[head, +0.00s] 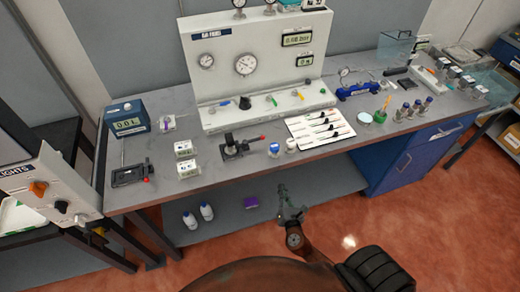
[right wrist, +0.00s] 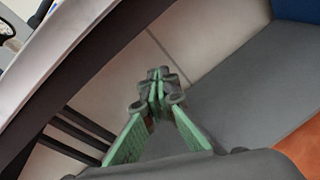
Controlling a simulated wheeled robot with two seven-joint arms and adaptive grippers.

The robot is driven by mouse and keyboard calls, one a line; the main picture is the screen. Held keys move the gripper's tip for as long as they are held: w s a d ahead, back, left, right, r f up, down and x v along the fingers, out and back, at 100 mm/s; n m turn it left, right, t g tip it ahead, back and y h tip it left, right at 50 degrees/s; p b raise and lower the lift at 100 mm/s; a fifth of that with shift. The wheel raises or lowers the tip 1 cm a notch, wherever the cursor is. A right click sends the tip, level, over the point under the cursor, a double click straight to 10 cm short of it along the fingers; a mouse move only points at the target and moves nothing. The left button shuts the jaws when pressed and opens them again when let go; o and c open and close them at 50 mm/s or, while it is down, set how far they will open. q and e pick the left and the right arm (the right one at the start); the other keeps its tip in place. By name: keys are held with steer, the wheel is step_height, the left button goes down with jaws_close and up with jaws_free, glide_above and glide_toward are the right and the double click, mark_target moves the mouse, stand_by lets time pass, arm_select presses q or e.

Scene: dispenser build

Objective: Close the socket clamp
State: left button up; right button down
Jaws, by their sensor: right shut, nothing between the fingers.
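A black clamp-like fixture (head: 236,148) stands near the front edge of the bench, with a lever ending in a red tip reaching out to the right. A second black fixture (head: 130,174) with a red knob sits farther left. Neither is labelled, and I cannot tell for certain which is the socket clamp or how far its lever is closed. My right gripper (head: 290,212) has green fingers and is shut and empty. It is in front of the lower shelf, below the bench edge and apart from both fixtures. Its fingertips touch in the right wrist view (right wrist: 158,76). My left gripper is not in view.
The bench top (head: 330,160) holds a gauge panel (head: 222,80), a white tray of black tools (head: 320,128), and small white bottles (head: 291,145). The lower shelf (head: 330,180) holds white bottles (head: 207,211) and a purple box (head: 251,201). A blue cabinet (head: 405,165) stands right.

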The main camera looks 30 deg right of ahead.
mark_target(261, 152)
steer(key=w+a+r+n+t, duration=0.1)
steer(key=a+r+n+t, duration=0.15)
steer(key=r, duration=0.45)
steer(key=w+a+r+n+t, duration=0.1)
steer(key=a+r+n+t, duration=0.2)
steer(key=r, duration=0.4)
arm_select(q)
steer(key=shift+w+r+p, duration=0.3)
steer(key=shift+p, duration=0.15)
arm_select(e)
steer(key=shift+n+g+y, duration=0.25)
steer(key=shift+g+y, duration=0.1)
steer(key=shift+y, duration=0.05)
steer(key=x, duration=1.3)
steer(key=shift+f, duration=0.1)
